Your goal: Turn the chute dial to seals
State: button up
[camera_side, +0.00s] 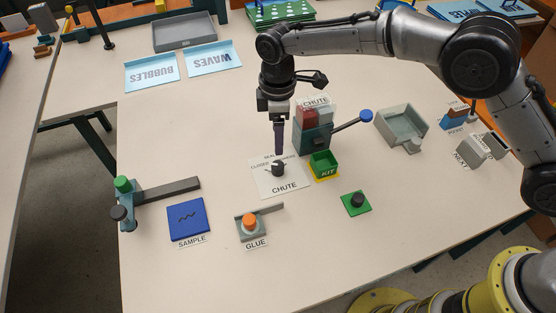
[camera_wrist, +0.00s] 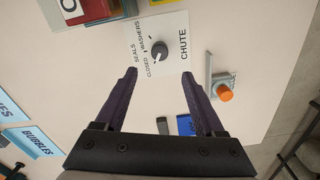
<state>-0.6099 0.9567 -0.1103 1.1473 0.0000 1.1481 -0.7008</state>
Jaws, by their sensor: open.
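The chute dial (camera_side: 278,169) is a small dark knob on a white card (camera_side: 292,187) marked CHUTE, with seals, washers and closed labels around it. In the wrist view the dial (camera_wrist: 160,49) shows beyond my fingertips, and its pointer seems to face the CLOSED label. My gripper (camera_side: 279,151) is open and empty, pointing down just above the dial in the side view. In the wrist view its two dark fingers (camera_wrist: 159,73) are spread wide, with the dial beyond the gap between them. I cannot tell the exact height of the fingertips over the dial.
The chute dispenser (camera_side: 313,138), with red and clear bins and a blue-ended lever (camera_side: 365,116), stands close at the right of my gripper. The green kit box (camera_side: 324,165) is beside the card. A glue station (camera_side: 250,224) and blue sample pad (camera_side: 188,218) lie nearer the front.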

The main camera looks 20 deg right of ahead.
aim_at(278, 165)
notch_tip(278, 165, down, 11)
jog(key=shift+r, duration=0.1)
dwell(0.4)
grip_shut()
